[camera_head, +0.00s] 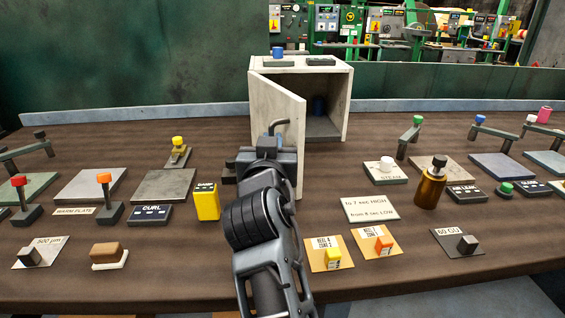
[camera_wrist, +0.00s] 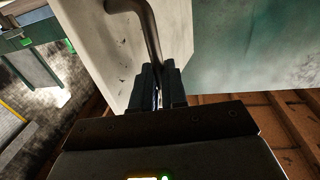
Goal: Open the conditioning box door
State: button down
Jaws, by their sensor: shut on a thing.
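The conditioning box (camera_head: 342,92) is a pale, worn box at the back middle of the table. Its door (camera_head: 276,103) stands ajar, swung out toward me from the left side, and the dark interior shows to its right. A dark bent handle (camera_head: 280,123) is on the door. My gripper (camera_head: 268,148) is at the door's outer face, partly hidden by my arm in the head view. In the wrist view my gripper (camera_wrist: 157,88) is shut on the handle (camera_wrist: 148,28), close against the door (camera_wrist: 110,50).
A blue-topped item (camera_head: 277,53) and a dark plate sit on the box. A yellow block (camera_head: 206,202) is left of my arm. A brown bottle (camera_head: 430,184) and several cards stand to the right.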

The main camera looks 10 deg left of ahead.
jog(key=s+a+m+h+b, duration=0.2)
jog(key=a+m+h+b, duration=0.2)
jog(key=b, duration=1)
jog(key=shift+a+h, duration=1.3)
jog(key=shift+a, duration=0.85)
jog(key=shift+r, duration=0.1)
jog(key=c, duration=1.2)
grip_release()
jog(key=shift+o, duration=0.2)
jog(key=shift+a, duration=0.1)
